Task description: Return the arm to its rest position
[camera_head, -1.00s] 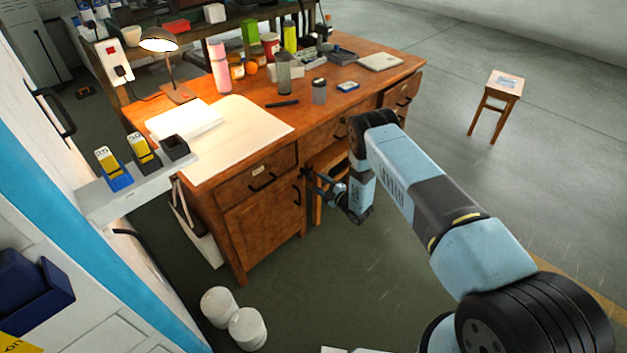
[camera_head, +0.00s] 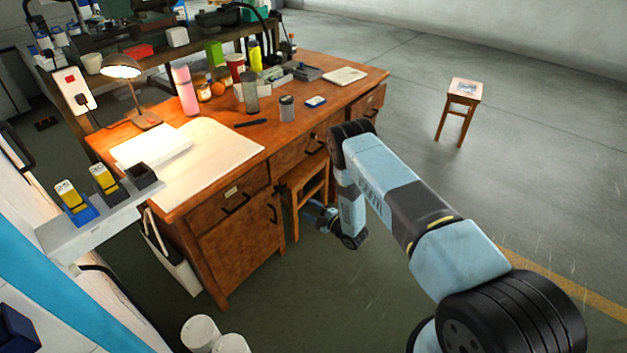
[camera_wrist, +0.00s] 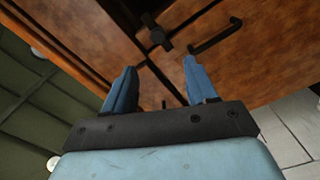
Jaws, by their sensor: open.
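My gripper (camera_wrist: 158,88) shows in the wrist view with its two blue fingers apart and nothing between them. It points at the wooden front of the desk, where a dark handle (camera_wrist: 215,37) shows beyond the fingers. In the head view my blue and black arm reaches from the lower right to the front of the desk (camera_head: 235,255). My gripper (camera_head: 312,212) is small there, low beside the desk's front and a wooden stool (camera_head: 307,190). The gap between gripper and desk cannot be judged exactly.
The desk top holds a lamp (camera_head: 122,70), papers, a pink bottle (camera_head: 185,90) and several jars. A small stool (camera_head: 460,107) stands on open floor at right. A shelf with yellow-topped holders (camera_head: 72,200) is at left. White rolls (camera_head: 200,332) stand at the bottom.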

